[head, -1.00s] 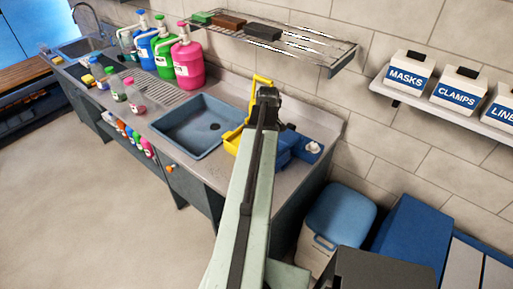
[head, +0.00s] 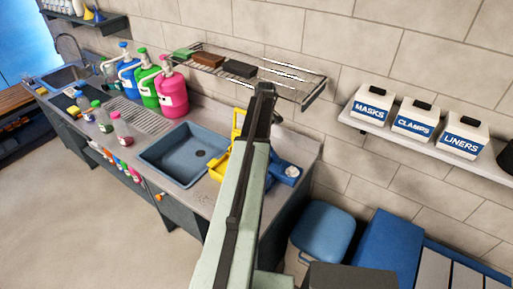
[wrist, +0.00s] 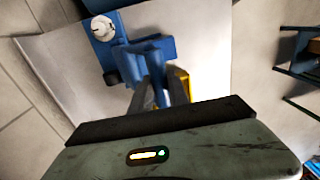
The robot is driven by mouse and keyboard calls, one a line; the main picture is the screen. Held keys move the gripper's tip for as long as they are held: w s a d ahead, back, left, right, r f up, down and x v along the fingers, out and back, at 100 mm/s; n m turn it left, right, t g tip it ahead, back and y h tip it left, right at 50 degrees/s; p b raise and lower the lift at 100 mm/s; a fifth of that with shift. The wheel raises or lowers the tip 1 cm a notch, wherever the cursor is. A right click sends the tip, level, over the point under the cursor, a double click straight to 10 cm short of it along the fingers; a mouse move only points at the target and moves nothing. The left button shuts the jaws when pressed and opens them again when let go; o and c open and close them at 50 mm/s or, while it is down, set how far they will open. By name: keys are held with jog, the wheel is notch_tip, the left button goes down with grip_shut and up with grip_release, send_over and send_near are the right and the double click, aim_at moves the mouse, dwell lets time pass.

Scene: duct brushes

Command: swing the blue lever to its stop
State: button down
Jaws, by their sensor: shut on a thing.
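In the wrist view, a blue fixture (wrist: 150,46) with a round white dial stands on the grey counter. Its blue lever (wrist: 174,88) reaches toward me, and my gripper (wrist: 157,88) is shut on it; the fingers hide part of it. In the head view, the blue fixture (head: 286,173) shows at the right end of the counter, right of my arm. My arm hides the lever and fingertips there. A yellow part (head: 238,124) stands upright just left of my arm; yellow also shows beside the lever in the wrist view (wrist: 183,83).
A blue-grey sink (head: 184,152) lies left of my arm. A wire rack (head: 288,76) hangs on the wall behind. Pink, green and blue jugs stand at the back left. A blue-lidded bin (head: 322,228) stands right of the counter. A shelf with labelled boxes (head: 414,121) is at right.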

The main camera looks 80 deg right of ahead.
jog(key=shift+s+d+r+p, duration=0.2)
jog(key=shift+s+d, duration=0.1)
jog(key=shift+d, duration=0.35)
jog(key=shift+s+d+r+p, duration=0.2)
jog(key=shift+s+d, duration=0.1)
jog(key=shift+d, duration=0.4)
jog(key=shift+s+d+r+p, duration=0.1)
jog(key=shift+s+d+r, duration=0.15)
jog(key=shift+d, duration=0.4)
jog(key=c, duration=1.5)
grip_release()
jog(key=shift+o, duration=1.2)
jog(key=shift+d+f, duration=0.15)
